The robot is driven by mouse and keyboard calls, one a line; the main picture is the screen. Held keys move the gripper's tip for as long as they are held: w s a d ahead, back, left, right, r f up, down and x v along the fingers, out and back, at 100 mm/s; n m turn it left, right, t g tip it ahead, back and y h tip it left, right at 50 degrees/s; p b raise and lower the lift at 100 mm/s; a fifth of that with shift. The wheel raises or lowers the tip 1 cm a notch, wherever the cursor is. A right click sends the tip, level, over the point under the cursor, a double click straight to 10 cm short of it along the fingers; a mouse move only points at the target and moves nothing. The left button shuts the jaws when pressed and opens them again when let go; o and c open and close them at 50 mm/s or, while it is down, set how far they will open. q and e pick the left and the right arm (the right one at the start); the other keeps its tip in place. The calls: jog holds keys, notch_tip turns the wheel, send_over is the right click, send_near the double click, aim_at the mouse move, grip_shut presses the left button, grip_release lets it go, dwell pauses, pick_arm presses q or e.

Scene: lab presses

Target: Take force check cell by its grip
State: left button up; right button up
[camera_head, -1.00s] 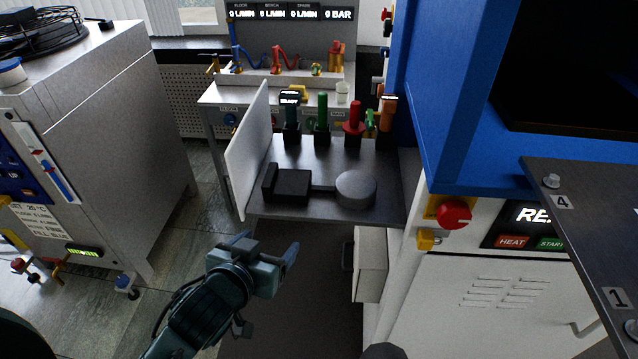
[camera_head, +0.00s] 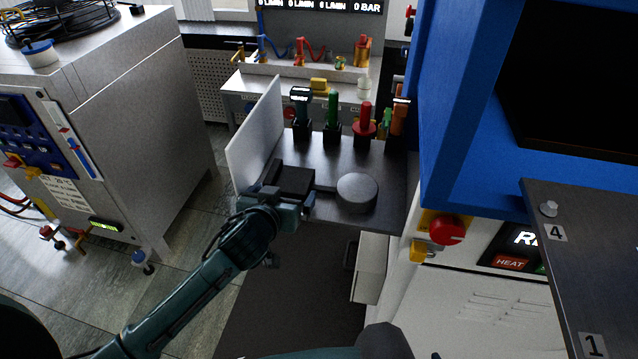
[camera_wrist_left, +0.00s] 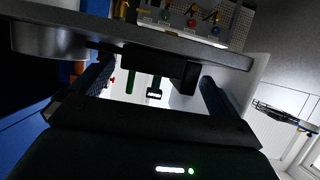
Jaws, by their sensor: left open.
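The force check cell lies on a dark shelf (camera_head: 330,212). It has a round grey disc (camera_head: 357,192) joined by a short bar to a black block-shaped grip (camera_head: 295,180). My left gripper (camera_head: 285,192) is open at the near side of the grip, overlapping its front edge in the head view. In the left wrist view, which is upside down, the black grip (camera_wrist_left: 150,72) shows between the two spread fingers (camera_wrist_left: 155,88), with gaps on both sides. The disc (camera_wrist_left: 50,40) is left of the fingers there. Contact cannot be told. My right gripper is not in view.
A white upright panel (camera_head: 255,135) edges the shelf's left side. Several coloured-handled tools, one red (camera_head: 366,120), stand along its back. A blue press frame (camera_head: 450,110) rises on the right. A grey cabinet (camera_head: 140,120) stands left.

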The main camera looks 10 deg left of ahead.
pick_arm(q)
jog(key=shift+x, duration=0.9)
jog(key=c, duration=0.9)
jog(key=shift+r, duration=0.25)
